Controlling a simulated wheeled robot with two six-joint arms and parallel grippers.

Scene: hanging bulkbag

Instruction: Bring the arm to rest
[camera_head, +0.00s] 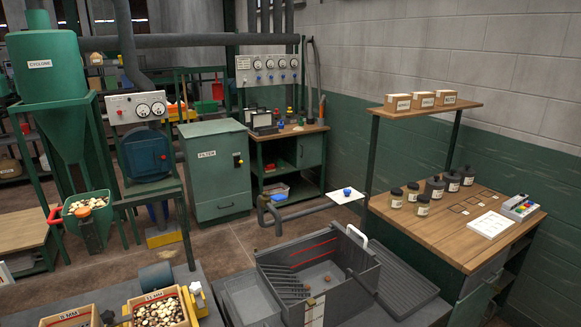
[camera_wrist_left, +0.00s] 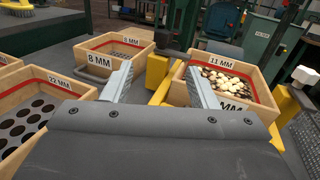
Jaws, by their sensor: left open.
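My left gripper (camera_wrist_left: 158,68) shows in the left wrist view with its two grey fingers spread apart and nothing between them. It is over the sieve boxes. A wooden box marked 8 MM (camera_wrist_left: 100,58) lies beyond the left finger and looks empty. A wooden box marked 11 MM (camera_wrist_left: 233,104) holds pale and dark chips and lies beyond the right finger. The 11 MM box also shows in the head view (camera_head: 158,295) at the bottom edge. Neither gripper shows in the head view.
A perforated 22 MM box (camera_wrist_left: 60,82) lies at left in the wrist view. Yellow clamps (camera_wrist_left: 158,70) stand between boxes. In the head view, a grey tray (camera_head: 322,270) stands at front centre and a wooden bench (camera_head: 450,225) with jars at right. Floor shows behind the tray.

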